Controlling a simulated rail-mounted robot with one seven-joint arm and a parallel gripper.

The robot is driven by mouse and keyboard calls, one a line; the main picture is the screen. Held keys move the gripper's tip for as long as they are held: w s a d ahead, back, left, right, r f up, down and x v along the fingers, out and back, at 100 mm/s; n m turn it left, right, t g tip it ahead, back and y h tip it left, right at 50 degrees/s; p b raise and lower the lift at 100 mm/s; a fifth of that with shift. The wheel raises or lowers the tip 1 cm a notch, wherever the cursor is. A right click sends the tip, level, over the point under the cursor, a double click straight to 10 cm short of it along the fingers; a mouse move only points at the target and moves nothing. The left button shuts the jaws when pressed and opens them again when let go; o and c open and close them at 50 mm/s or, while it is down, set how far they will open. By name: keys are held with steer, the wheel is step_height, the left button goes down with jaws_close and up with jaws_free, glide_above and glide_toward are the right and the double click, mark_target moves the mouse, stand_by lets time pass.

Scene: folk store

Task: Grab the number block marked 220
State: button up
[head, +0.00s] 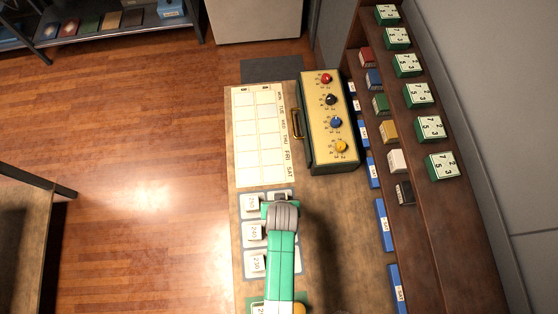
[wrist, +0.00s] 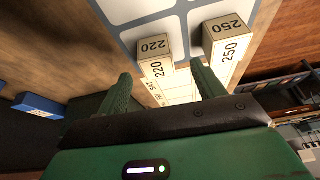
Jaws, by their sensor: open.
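The cream number block marked 220 (wrist: 155,56) stands on a pale pad in the wrist view, with its number on the top and a side face. My gripper (wrist: 161,70) is open, and its two green fingers show on either side of the 220 block in the picture. I cannot tell how far the fingertips are from it. The block marked 250 (wrist: 227,40) stands to its right, close to the right finger. In the head view my gripper (head: 281,211) is over the block area of the table and mostly hides the 220 block.
More number blocks, 240 (head: 255,232) and 230 (head: 257,263), stand in a column below the 250 block. A calendar sheet (head: 259,140) and a yellow-faced box with knobs (head: 328,120) lie beyond. A shelf (head: 425,195) with coloured blocks is at right.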

steer(key=shift+d+x, duration=0.1)
steer(key=shift+x, duration=1.3)
steer(key=shift+d+x, duration=0.15)
steer(key=shift+x, duration=1.25)
steer(key=shift+w, duration=0.1)
steer(key=shift+c, duration=0.5)
steer(key=shift+r, duration=0.1)
steer(key=c, duration=1)
